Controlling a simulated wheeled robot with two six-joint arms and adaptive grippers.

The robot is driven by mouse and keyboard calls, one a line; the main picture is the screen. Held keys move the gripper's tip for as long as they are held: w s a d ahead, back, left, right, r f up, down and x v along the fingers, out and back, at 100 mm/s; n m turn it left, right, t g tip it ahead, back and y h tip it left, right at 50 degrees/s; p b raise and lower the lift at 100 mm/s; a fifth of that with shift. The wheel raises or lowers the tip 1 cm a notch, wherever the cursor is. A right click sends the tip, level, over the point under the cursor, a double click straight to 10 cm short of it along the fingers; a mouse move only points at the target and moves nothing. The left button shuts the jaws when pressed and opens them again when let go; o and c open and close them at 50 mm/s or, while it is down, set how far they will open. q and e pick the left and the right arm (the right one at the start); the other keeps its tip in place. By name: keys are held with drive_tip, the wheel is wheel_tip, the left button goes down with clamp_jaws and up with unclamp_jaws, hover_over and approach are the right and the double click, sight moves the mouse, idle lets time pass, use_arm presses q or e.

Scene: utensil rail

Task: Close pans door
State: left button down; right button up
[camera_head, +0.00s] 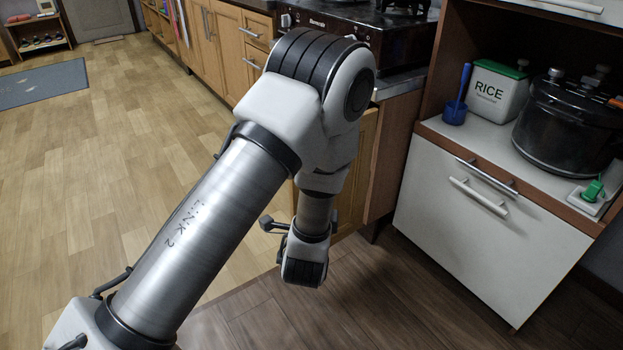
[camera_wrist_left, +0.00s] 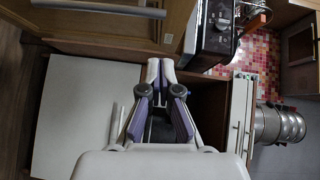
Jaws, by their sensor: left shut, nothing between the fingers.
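No label marks which door is the pans door. A wooden cabinet door (camera_head: 364,150) under the stove is mostly hidden behind my left arm in the head view; a wooden front (camera_wrist_left: 110,28) with a metal handle (camera_wrist_left: 98,8) also shows in the left wrist view. I cannot tell how far it stands open. To the right is a white door (camera_head: 470,235) with a pale handle (camera_head: 478,197); a white panel (camera_wrist_left: 75,115) fills the left of the wrist view. My left gripper (camera_wrist_left: 160,64) is shut and empty, its fingertips near the wooden front. My right gripper is not in view.
A black stove (camera_head: 335,25) sits left of the white cabinet. A rice box (camera_head: 497,92), a blue cup (camera_head: 455,112) and a dark cooker (camera_head: 568,125) stand on the white cabinet's shelf.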

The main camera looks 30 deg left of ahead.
use_arm(q)
drive_tip(key=w+a+b, duration=0.2)
drive_tip(key=w+a, duration=0.3)
drive_tip(key=shift+a+f, duration=0.25)
drive_tip(key=shift+f, duration=0.1)
drive_tip(key=shift+a, duration=0.1)
